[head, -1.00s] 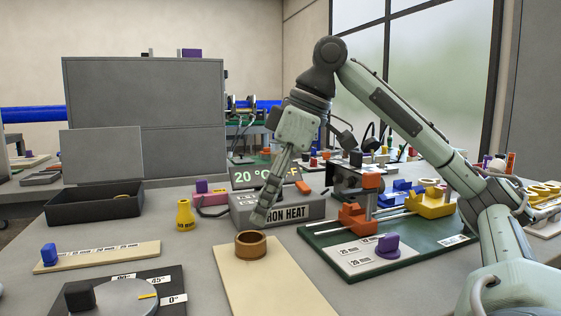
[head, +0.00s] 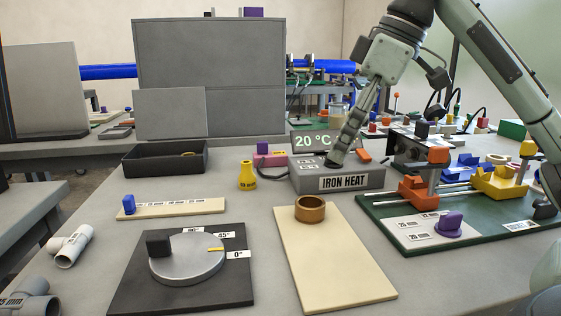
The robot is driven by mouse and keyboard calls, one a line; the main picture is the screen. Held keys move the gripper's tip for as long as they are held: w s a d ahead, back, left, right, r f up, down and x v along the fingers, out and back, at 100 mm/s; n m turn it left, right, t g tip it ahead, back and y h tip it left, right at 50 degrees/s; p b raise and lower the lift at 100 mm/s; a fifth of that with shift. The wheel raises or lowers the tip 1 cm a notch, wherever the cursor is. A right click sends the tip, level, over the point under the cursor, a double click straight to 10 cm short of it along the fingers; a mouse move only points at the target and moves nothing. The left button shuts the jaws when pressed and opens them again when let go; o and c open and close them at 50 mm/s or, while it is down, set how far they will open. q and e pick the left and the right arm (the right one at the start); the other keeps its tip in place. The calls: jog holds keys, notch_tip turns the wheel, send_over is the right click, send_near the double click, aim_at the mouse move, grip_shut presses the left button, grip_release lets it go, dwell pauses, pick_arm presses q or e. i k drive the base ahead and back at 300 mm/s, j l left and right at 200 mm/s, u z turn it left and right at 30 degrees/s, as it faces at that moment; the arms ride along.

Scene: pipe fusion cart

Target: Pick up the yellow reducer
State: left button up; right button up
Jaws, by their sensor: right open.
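The yellow reducer (head: 247,175) stands upright on the grey table, its narrow neck up and wider base down. It is left of the grey IRON HEAT box (head: 345,180) and apart from it. My right gripper (head: 333,162) points downward and appears in front of or above the top of the IRON HEAT box, to the right of the reducer. It is open and holds nothing that I can see. The fingers are seen nearly edge-on, so their gap is hard to make out. My left gripper is not in view.
A brown ring (head: 310,208) sits on a beige board (head: 335,262) in front. A pink block with a purple top (head: 262,154) is just behind the reducer. A black tray (head: 165,160) lies to the left, a dark turntable base (head: 180,290) in front. A green fixture board (head: 475,228) fills the right.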

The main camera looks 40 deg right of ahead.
aim_at(247, 180)
jog(key=k+j+z, duration=0.1)
jog(key=z, duration=1.15)
jog(key=i+z, duration=0.1)
